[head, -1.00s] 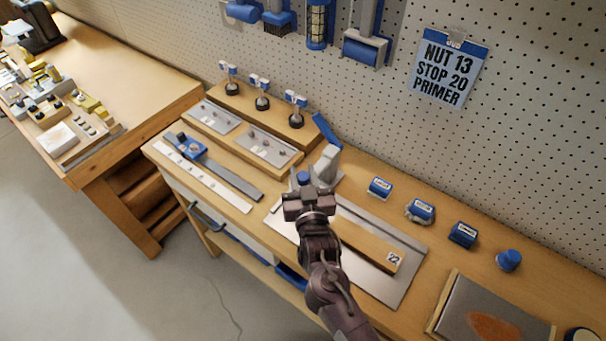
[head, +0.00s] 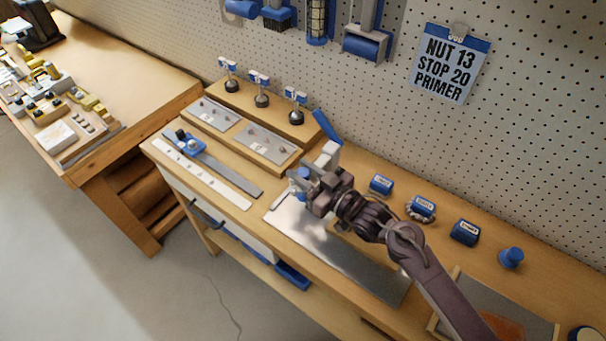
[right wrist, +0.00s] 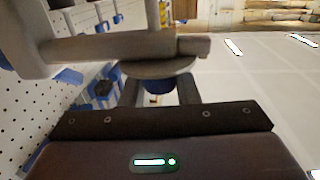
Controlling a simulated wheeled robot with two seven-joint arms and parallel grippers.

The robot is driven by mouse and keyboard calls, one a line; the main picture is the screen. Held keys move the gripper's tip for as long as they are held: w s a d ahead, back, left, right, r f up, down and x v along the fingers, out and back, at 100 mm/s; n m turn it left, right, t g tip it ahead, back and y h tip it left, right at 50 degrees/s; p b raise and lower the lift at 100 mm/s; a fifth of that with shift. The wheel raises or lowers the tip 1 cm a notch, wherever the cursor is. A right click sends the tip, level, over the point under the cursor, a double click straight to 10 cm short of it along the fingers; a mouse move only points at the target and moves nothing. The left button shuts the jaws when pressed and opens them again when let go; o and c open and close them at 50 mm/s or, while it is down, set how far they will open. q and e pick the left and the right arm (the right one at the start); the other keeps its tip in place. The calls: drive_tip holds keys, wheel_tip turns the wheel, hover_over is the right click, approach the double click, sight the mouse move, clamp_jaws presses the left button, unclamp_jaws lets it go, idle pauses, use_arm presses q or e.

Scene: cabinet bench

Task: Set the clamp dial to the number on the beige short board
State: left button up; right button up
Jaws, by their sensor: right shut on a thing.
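The clamp (head: 328,155), a pale grey body with a blue dial (head: 303,173), stands at the back end of a grey metal plate (head: 345,262) on the bench. My right gripper (head: 309,189) is at the clamp, shut on the dial. In the right wrist view the blue dial (right wrist: 157,86) sits between the two fingers, below a grey disc; its marks cannot be read. The beige board marked 22, seen earlier on the plate, is now hidden by my right arm, or nearly so. My left gripper is not in view.
Several blue-topped items, one a labelled block (head: 381,185), stand right of the clamp. A sliding blue stop (head: 190,146) sits on a rail at left. A sign (head: 450,65) reading "NUT 13 STOP 20 PRIMER" hangs on the pegboard. A framed panel (head: 470,300) lies at front right.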

drive_tip(key=n+g+y+b, duration=0.2)
drive_tip(key=g, duration=0.1)
drive_tip(key=n+g+y+b, duration=0.1)
drive_tip(key=n+g+b, duration=0.1)
drive_tip(key=g+b, duration=0.1)
drive_tip(key=shift+w+f+n+y+b, duration=0.1)
drive_tip(key=shift+f+n+y+b, duration=0.1)
drive_tip(key=shift+n+y+b, duration=0.2)
drive_tip(key=shift+r+n+g+b, duration=0.2)
drive_tip(key=shift+n+g+b, duration=0.6)
drive_tip(key=shift+g, duration=0.5)
drive_tip(key=o, duration=0.9)
drive_tip(key=d, duration=0.2)
drive_tip(key=s+d+b, duration=0.1)
drive_tip(key=d, duration=0.2)
drive_tip(key=d+b, duration=0.1)
drive_tip(key=d, duration=0.1)
drive_tip(key=shift+s+d, duration=0.3)
